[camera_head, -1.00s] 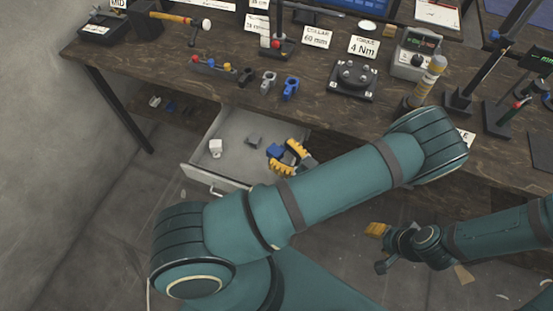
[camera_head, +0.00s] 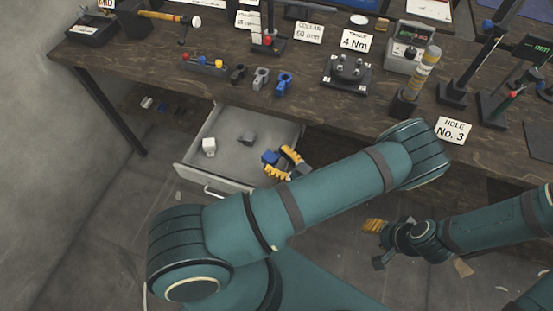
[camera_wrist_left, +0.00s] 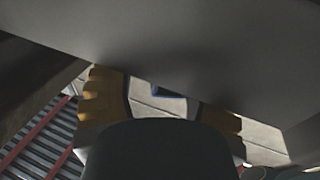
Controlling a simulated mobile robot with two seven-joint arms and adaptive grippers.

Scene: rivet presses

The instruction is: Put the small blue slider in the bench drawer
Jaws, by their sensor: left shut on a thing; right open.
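The small blue slider (camera_head: 270,157) is in the jaws of my left gripper (camera_head: 279,164), which has yellow fingers. The gripper is shut on it, over the right part of the open bench drawer (camera_head: 215,181). I cannot tell whether the slider touches the drawer floor. In the left wrist view, the yellow fingers (camera_wrist_left: 165,105) flank a small dark bluish shape, mostly hidden. My right gripper (camera_head: 374,227) is open and empty, right of the drawer and below the bench top.
The wooden bench top (camera_head: 215,95) overhangs the drawer's back. On it stand a larger blue clamp (camera_head: 284,82), a grey clamp (camera_head: 261,78), a torque fixture (camera_head: 347,72) and gauge stands. Small pieces lie on a low shelf (camera_head: 180,115) left of the drawer. The drawer's left part has free room.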

